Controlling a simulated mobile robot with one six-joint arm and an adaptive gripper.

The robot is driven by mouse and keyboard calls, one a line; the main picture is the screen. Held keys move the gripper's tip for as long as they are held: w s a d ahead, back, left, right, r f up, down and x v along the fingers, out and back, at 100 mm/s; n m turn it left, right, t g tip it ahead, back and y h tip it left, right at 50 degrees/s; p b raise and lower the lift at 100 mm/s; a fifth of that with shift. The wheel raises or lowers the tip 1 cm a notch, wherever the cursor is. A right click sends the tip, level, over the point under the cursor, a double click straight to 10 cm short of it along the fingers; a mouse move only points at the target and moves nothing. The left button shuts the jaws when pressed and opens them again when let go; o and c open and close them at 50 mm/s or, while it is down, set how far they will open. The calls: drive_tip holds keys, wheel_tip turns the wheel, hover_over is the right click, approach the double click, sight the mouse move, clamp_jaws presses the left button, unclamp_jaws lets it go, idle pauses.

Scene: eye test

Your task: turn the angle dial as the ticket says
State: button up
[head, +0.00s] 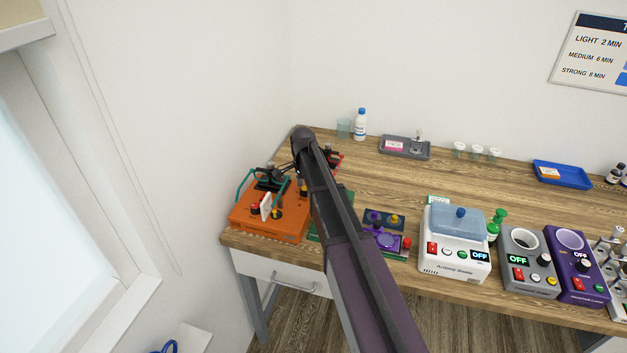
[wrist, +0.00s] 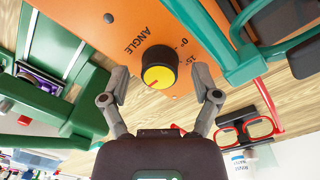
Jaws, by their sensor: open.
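The angle dial (wrist: 159,70) is a black knob with a yellow face and a small red mark, on an orange panel (wrist: 118,22) lettered ANGLE. Scale marks reading 0 and 15 show beside it; the red mark's exact setting is too small to tell. My gripper (wrist: 160,84) is open, one finger on each side of the dial, with gaps visible. In the head view my gripper (head: 279,176) is over the orange device (head: 262,222) at the bench's left end. A pale card (head: 266,205) stands there; I cannot tell whether it is the ticket, and no writing is readable.
Teal tubes (wrist: 238,66) run close to the right finger. Green equipment (wrist: 62,42) lies left of the panel. A purple device (head: 384,239) and a white shaker (head: 454,255) stand to the right. A grey tray (head: 416,154) and a white bottle (head: 360,126) are at the back.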

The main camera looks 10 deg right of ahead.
sight(305, 189)
drive_tip(key=n, duration=2)
drive_tip(key=shift+t, duration=0.3)
drive_tip(key=n, duration=0.4)
drive_tip(key=shift+s, duration=0.1)
drive_tip(key=n, duration=0.4)
drive_tip(key=shift+n, duration=0.3)
drive_tip(key=n, duration=0.4)
drive_tip(key=shift+r+n+p, duration=0.3)
drive_tip(key=shift+n, duration=0.1)
wheel_tip(305, 189, up, 14)
drive_tip(key=p, duration=1.4)
drive_tip(key=s+m, duration=1)
drive_tip(key=s, duration=0.3)
drive_tip(key=shift+f+b, duration=0.4)
